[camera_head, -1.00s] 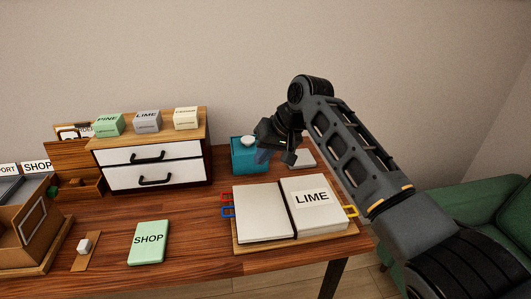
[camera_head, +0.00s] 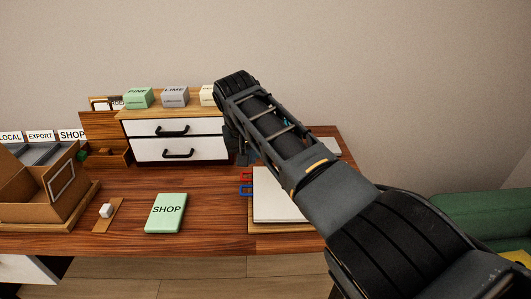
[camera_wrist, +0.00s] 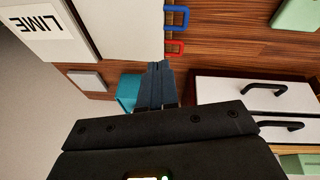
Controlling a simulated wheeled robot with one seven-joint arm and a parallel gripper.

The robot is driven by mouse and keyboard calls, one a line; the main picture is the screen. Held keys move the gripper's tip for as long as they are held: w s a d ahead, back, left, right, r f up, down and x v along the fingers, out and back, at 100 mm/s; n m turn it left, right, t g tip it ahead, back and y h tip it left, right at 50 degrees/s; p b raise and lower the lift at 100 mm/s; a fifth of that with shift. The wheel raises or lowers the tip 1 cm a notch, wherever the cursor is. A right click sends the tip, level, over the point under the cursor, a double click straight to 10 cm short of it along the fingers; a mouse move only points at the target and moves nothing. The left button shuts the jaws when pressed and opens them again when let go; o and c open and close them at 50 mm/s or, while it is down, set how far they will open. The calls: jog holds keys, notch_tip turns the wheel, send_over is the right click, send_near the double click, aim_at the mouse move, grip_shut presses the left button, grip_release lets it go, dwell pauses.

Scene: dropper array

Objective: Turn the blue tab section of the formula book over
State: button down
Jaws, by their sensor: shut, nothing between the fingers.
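The formula book lies open on the table. Its blank left page (camera_head: 280,200) shows in the head view, with a red tab (camera_head: 246,177) and a blue tab (camera_head: 246,190) at its left edge. My arm hides the right page there. The wrist view shows part of the LIME page (camera_wrist: 50,30), the blue tab (camera_wrist: 177,12) and the red tab (camera_wrist: 174,47). My gripper (camera_wrist: 158,66) is shut and empty in the wrist view, near the red tab and apart from the blue one. My arm hides most of the gripper in the head view.
A teal box (camera_wrist: 128,90) stands beside my fingers. A cabinet with two white drawers (camera_head: 178,147) is close by. A green SHOP book (camera_head: 166,212), a small white block (camera_head: 106,210) and an open cardboard box (camera_head: 45,195) stand to the left. Bare table lies between.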

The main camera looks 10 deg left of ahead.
jog(key=a+f+h+b, duration=0.1)
jog(key=f+b, duration=0.1)
jog(key=a+f+h+b, duration=0.1)
jog(key=f+b, duration=0.1)
jog(key=b, duration=0.1)
jog(key=s+a+f+h+b, duration=0.1)
jog(key=f+b, duration=0.1)
jog(key=b, duration=0.1)
jog(key=shift+a+f+n+t, duration=0.1)
jog(key=shift+f+n+t, duration=0.2)
jog(key=shift+t, duration=0.1)
jog(key=f+b, duration=0.2)
jog(key=b, duration=0.1)
jog(key=shift+s+a, duration=0.1)
jog(key=shift+a, duration=0.3)
jog(key=shift+a+f+b, duration=0.2)
jog(key=shift+f+b, duration=0.55)
jog(key=shift+b, duration=0.55)
jog(key=shift+f, duration=0.1)
jog(key=shift+d, duration=0.1)
jog(key=p+v, duration=0.5)
jog(key=v, duration=0.8)
jog(key=shift+w+a, duration=0.35)
jog(key=shift+s, duration=0.1)
